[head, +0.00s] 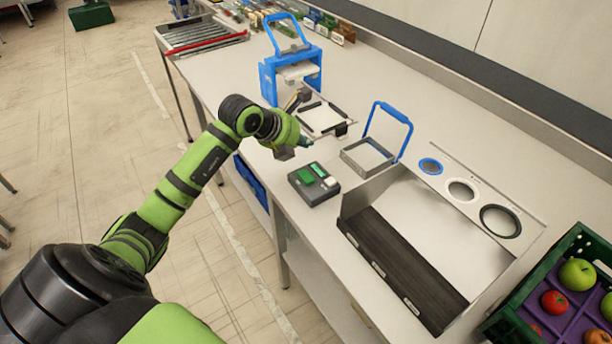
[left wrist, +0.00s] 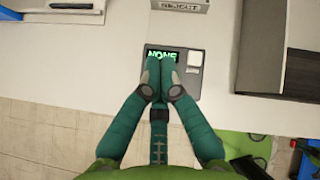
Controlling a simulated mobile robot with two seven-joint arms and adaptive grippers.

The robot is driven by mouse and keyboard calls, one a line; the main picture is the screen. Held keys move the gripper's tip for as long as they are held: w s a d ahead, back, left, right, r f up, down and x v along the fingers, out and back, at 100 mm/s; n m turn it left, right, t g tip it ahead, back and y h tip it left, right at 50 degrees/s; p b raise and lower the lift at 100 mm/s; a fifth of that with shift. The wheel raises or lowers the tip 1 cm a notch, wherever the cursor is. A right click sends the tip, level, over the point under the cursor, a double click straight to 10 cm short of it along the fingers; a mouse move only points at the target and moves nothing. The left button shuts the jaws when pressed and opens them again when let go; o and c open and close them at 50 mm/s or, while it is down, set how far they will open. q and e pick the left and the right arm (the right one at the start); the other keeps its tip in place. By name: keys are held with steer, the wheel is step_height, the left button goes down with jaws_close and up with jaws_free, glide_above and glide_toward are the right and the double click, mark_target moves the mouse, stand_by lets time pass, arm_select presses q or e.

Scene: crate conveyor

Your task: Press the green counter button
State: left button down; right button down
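The counter box (head: 327,194) is a small dark grey unit on the white worktop. In the head view a wide green button (head: 305,175) is on its left part, with a small display (head: 318,169) and a white button (head: 330,182) beside it. In the left wrist view the display (left wrist: 162,55) reads "NONE" in green, and the white button (left wrist: 195,58) is right of it. My left gripper (head: 306,143) is shut and empty. Its teal fingertips (left wrist: 159,68) overlap the box and hide the green button in the wrist view; contact cannot be told. My right gripper is out of view.
A small frame with a blue handle (head: 400,115) stands right of the box. A blue stand (head: 270,85) and a tilted white plate (head: 322,118) are behind the gripper. A fruit crate (head: 505,322) is at lower right.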

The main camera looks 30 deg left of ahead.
mark_target(304, 177)
arm_select(q)
step_height(304, 177, down, 8)
steer(key=b, duration=0.5)
steer(key=shift+f+b, duration=0.2)
steer(key=shift+b, duration=0.2)
stand_by(0.9)
steer(key=shift+f+b, duration=0.35)
steer(key=shift+f, duration=0.05)
steer(key=shift+f+b, duration=0.45)
steer(key=shift+f, duration=0.1)
stand_by(0.5)
steer(key=shift+r, duration=0.1)
steer(key=shift+r+p, duration=0.65)
steer(key=shift+r, duration=0.2)
steer(key=shift+r+p, duration=1.8)
steer(key=shift+r, duration=0.8)
